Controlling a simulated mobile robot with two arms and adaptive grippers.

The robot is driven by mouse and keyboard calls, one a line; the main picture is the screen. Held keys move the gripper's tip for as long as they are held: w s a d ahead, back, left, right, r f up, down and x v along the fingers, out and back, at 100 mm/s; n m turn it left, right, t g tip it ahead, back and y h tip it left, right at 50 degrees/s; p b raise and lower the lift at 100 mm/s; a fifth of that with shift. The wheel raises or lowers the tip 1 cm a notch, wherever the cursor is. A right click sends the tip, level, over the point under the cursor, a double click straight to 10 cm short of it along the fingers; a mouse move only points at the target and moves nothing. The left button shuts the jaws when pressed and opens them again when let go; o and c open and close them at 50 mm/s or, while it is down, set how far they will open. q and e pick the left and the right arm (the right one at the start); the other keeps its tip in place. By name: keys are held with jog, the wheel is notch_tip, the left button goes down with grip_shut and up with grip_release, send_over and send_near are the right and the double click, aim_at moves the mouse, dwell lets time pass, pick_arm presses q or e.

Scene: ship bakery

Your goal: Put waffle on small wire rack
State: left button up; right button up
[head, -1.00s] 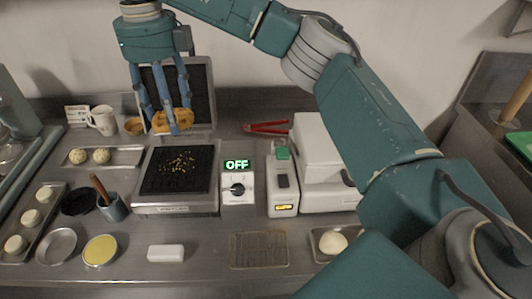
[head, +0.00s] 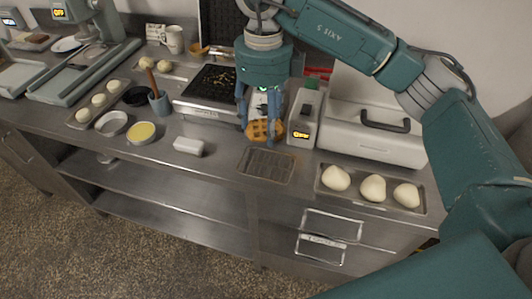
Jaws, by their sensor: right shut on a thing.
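The golden-brown waffle (head: 264,131) is held in my right gripper (head: 262,122), whose blue fingers are shut on it. It hangs above the counter, just behind the small wire rack. The small wire rack (head: 266,165) lies flat on the counter's front part, and its visible surface is empty. The waffle iron (head: 207,90) stands open behind and to the left, with crumbs on its dark plate. My left gripper is not in view.
A scale-like device with a lit display (head: 302,133) stands right of the waffle. A tray (head: 324,192) with 3 dough balls lies right of the rack. A white block (head: 188,146) lies to its left. A closed grey machine (head: 372,135) stands behind the tray.

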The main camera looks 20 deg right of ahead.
send_over(265, 162)
notch_tip(265, 162, down, 5)
jog(key=shift+s+f+p, duration=0.1)
jog(key=shift+p, duration=0.3)
jog(key=shift+f, duration=0.55)
notch_tip(265, 162, down, 4)
jog(key=shift+f+p, duration=0.1)
jog(key=shift+p, duration=0.35)
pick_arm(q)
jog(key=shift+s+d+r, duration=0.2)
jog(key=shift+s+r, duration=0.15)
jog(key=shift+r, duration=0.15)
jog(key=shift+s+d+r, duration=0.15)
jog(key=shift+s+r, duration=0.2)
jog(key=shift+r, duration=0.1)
pick_arm(e)
jog(key=shift+f, duration=0.2)
jog(key=o, duration=1.2)
jog(key=shift+c, duration=0.2)
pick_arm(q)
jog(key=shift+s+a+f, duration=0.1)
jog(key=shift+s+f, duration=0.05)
pick_arm(e)
jog(key=shift+r, duration=0.1)
